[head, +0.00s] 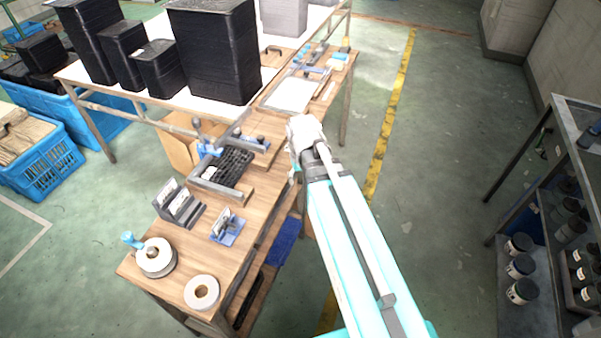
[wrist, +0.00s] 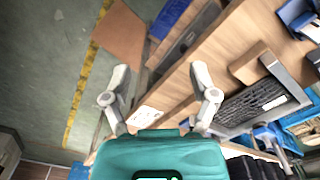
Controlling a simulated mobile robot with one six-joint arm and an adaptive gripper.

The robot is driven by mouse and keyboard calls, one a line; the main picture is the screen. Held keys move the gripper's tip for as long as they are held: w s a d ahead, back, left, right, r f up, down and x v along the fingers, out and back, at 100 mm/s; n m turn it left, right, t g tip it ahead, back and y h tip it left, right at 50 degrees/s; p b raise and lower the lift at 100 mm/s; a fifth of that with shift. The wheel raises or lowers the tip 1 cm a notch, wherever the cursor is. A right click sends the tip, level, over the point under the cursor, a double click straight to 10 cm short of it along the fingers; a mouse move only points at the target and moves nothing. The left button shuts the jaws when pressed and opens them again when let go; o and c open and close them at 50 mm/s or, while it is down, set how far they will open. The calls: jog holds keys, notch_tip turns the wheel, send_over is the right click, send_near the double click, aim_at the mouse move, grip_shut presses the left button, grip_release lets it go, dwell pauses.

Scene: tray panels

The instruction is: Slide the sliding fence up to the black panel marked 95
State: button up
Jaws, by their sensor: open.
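A tray (head: 202,179) on the wooden bench holds black ribbed panels (head: 232,166). The panels also show in the wrist view (wrist: 250,105), with a small white label that is too small to read. A grey bar (wrist: 284,72) with a wooden block (wrist: 250,62) lies along one end of the panels and looks like the sliding fence. I cannot tell for sure. My gripper (wrist: 159,80) is open and empty, its fingers apart over the bench edge. In the head view my gripper (head: 296,140) is to the right of the tray, not touching it.
Blue clamp-like fittings (head: 210,149) stand at the tray's far side. A grey holder (head: 179,206), a small blue stand (head: 228,228) and white rolls (head: 201,292) are on the near bench. Tall black bins (head: 213,50) stand behind. Open floor lies right of the bench.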

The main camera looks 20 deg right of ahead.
jog(key=shift+s, duration=0.2)
jog(key=s, duration=0.4)
jog(key=shift+s, duration=0.15)
